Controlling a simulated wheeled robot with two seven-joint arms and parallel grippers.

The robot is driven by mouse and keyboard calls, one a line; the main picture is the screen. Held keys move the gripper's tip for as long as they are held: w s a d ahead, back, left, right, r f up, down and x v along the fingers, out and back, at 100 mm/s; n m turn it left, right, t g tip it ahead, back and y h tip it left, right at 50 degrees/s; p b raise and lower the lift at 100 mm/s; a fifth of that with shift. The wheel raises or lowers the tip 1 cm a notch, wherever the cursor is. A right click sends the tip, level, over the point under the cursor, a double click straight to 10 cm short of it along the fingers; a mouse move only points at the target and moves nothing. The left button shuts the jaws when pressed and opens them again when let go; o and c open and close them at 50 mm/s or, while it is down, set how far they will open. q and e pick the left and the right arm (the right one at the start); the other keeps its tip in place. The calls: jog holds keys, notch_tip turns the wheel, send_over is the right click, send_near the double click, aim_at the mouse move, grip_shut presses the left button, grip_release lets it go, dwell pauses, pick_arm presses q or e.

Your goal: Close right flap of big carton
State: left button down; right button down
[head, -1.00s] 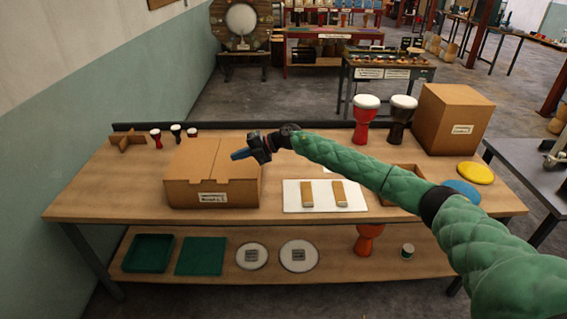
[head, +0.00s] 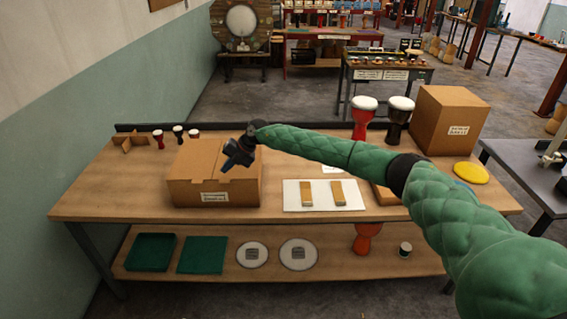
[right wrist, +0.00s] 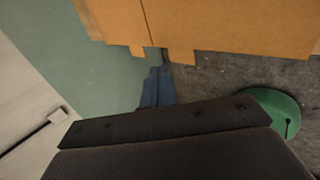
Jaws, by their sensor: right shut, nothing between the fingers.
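The big carton (head: 187,194) sits on the left part of the bench, a low brown box with a white label on its front. Its top is covered by flaps that look nearly flat, with a seam between the left flap (head: 196,158) and the right flap (head: 247,172). My right gripper (head: 229,163) is shut and empty, its blue fingers over the right flap near the seam. I cannot tell whether it touches the cardboard. The right wrist view shows brown cardboard (right wrist: 215,25) with a seam, beyond the blue fingers (right wrist: 157,88). My left gripper is out of view.
A white board (head: 325,202) with two tan blocks lies right of the carton. A tall closed box (head: 447,122), a red drum (head: 362,120) and a dark drum (head: 396,122) stand at the back right. Small drums (head: 177,133) stand behind the carton.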

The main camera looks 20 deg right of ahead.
aim_at(220, 181)
jog(key=shift+w+a+f+h+b, duration=0.15)
jog(key=shift+a+f+h, duration=0.1)
jog(key=shift+f+h, duration=0.15)
jog(key=shift+s+a+f+h+b, duration=0.15)
jog(key=shift+a+f+h, duration=0.1)
jog(key=shift+f+h, duration=0.15)
jog(key=shift+w+a+f+g+h, duration=0.1)
jog(key=shift+w+f+g+h, duration=0.05)
jog(key=shift+f+g+h, duration=0.2)
jog(key=shift+f+b, duration=0.35)
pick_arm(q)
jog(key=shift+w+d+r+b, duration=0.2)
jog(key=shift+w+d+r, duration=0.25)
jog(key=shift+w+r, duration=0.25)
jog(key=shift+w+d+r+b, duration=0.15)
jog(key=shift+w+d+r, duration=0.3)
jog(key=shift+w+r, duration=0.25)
pick_arm(e)
jog(key=shift+a+f, duration=0.2)
jog(key=shift+f, duration=0.25)
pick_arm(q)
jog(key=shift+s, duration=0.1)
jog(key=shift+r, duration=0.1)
pick_arm(e)
jog(key=shift+r, duration=0.15)
pick_arm(q)
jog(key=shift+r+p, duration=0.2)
jog(key=shift+p, duration=0.1)
pick_arm(e)
jog(key=shift+r, duration=0.6)
